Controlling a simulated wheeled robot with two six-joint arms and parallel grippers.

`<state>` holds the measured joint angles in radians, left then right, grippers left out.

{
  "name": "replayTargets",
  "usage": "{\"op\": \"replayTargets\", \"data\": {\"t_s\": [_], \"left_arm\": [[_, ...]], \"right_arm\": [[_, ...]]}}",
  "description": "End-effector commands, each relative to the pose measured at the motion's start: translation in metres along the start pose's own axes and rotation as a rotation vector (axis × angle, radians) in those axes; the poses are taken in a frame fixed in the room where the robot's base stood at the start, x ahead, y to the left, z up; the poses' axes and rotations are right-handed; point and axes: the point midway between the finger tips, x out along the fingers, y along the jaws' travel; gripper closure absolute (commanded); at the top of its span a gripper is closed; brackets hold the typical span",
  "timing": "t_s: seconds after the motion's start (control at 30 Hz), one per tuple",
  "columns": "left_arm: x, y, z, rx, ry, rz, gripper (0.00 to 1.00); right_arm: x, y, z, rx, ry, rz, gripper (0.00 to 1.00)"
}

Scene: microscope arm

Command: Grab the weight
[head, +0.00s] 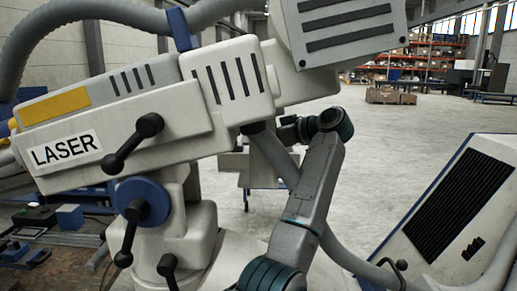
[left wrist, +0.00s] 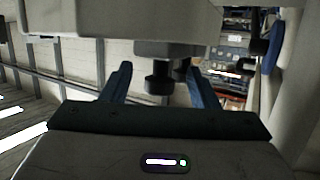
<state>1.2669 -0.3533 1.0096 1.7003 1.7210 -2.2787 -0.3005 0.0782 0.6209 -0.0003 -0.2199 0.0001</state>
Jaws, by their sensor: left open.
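In the left wrist view my left gripper (left wrist: 158,70) is open, with its two blue fingers spread and pointing away from the camera. A dark knob-like cylinder (left wrist: 158,82), which may be the weight, hangs under a pale machine body (left wrist: 120,18) and shows between the fingers, with gaps on both sides. I cannot tell how deep it is between them. A second dark shape is partly hidden by the right finger. In the head view my grey arm reaches up behind the white machine; its fingers cannot be made out there. My right gripper is not in view.
The white machine labelled LASER (head: 100,140), with black-ended levers (head: 150,125), fills the left and top of the head view. A grey hose (head: 100,15) curves over it. A white panel with a black grille (head: 460,205) stands at right. Open floor (head: 390,130) lies beyond.

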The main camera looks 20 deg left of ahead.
Motion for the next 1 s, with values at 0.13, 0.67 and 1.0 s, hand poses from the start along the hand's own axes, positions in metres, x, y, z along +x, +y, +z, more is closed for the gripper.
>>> {"op": "replayTargets", "data": {"t_s": [0.13,0.67,1.0], "left_arm": [[0.021,-0.001,-0.003,0.001,-0.001,-0.003,0.46],[0.050,-0.001,0.000,0.001,0.001,-0.003,0.69],[0.049,-0.001,-0.002,-0.003,0.003,-0.003,1.00]], "right_arm": [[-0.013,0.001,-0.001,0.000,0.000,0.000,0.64],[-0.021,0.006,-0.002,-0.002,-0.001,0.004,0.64],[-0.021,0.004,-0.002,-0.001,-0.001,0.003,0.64]]}}
